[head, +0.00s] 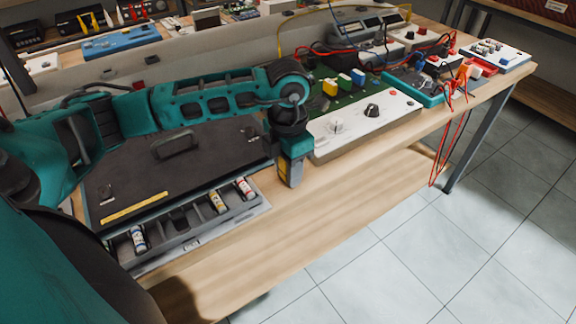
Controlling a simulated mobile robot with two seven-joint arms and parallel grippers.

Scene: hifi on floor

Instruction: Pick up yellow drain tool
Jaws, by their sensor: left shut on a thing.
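My left gripper (290,171) points down at the table's front edge, to the right of the dark case. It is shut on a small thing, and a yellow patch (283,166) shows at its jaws. I take this for the yellow drain tool, but most of it is hidden by the fingers and its shape cannot be told. A thin, flat yellow strip (135,207) lies on the front left part of the case's dark top. My right gripper is not in view.
The dark case (215,160) has an open front tray (180,220) with several small bottles. A white panel with a knob (365,122) stands right of my gripper. Red cables (440,150) hang over the table's right end. Tiled floor lies in front.

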